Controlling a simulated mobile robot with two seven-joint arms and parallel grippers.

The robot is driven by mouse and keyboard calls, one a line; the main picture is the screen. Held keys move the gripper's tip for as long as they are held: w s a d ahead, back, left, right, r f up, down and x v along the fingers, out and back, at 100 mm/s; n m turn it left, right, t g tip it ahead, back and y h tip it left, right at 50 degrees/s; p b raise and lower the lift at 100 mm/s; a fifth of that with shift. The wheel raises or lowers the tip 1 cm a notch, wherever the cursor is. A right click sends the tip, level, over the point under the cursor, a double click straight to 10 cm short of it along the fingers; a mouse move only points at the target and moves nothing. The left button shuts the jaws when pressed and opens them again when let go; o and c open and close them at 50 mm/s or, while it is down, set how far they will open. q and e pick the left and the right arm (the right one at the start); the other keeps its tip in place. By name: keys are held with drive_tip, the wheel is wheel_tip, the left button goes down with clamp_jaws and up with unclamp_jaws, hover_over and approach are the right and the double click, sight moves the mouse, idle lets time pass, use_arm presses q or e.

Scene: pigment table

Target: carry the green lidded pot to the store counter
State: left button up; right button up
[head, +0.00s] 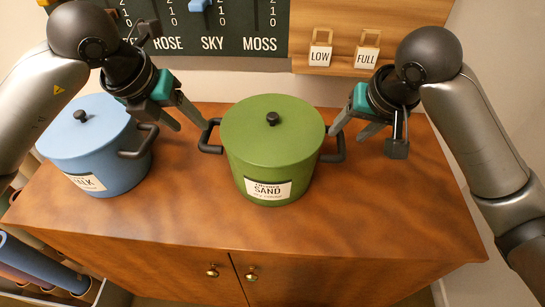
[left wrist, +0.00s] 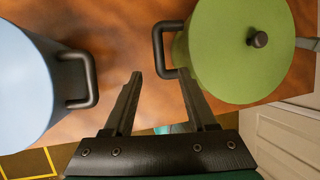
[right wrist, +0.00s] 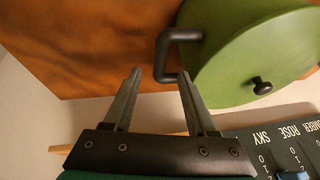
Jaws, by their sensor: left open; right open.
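The green lidded pot (head: 270,140) stands upright on the wooden cabinet top, with its lid on and a SAND label in front. It has a black handle on each side. My left gripper (head: 192,124) is open beside the pot's left handle (head: 209,137); in the left wrist view (left wrist: 158,88) one finger is close to that handle (left wrist: 160,50). My right gripper (head: 350,134) is open beside the right handle (head: 334,147); in the right wrist view (right wrist: 160,82) one finger overlaps the handle (right wrist: 163,55). I cannot tell whether either finger touches.
A blue lidded pot (head: 88,140) stands left of the green one, its handle near my left gripper. A dark board (head: 220,35) and wooden tags marked LOW (head: 320,55) and FULL (head: 367,56) are behind. Rolled items (head: 45,265) lie lower left. The cabinet top's right front (head: 400,220) is clear.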

sight(203, 135)
use_arm(q)
drive_tip(key=x, duration=0.8)
drive_tip(key=shift+w+f, duration=0.1)
drive_tip(key=shift+f, duration=0.1)
use_arm(e)
drive_tip(key=x, duration=0.8)
drive_tip(key=shift+w+f, duration=0.1)
drive_tip(key=shift+f, duration=0.1)
use_arm(q)
drive_tip(key=shift+c, duration=0.2)
use_arm(e)
drive_tip(key=shift+c, duration=0.2)
use_arm(q)
clamp_jaws()
use_arm(e)
clamp_jaws()
use_arm(q)
drive_tip(key=shift+w+r, duration=0.15)
drive_tip(key=shift+r, duration=0.1)
use_arm(e)
drive_tip(key=shift+w+r, duration=0.15)
drive_tip(key=shift+r, duration=0.05)
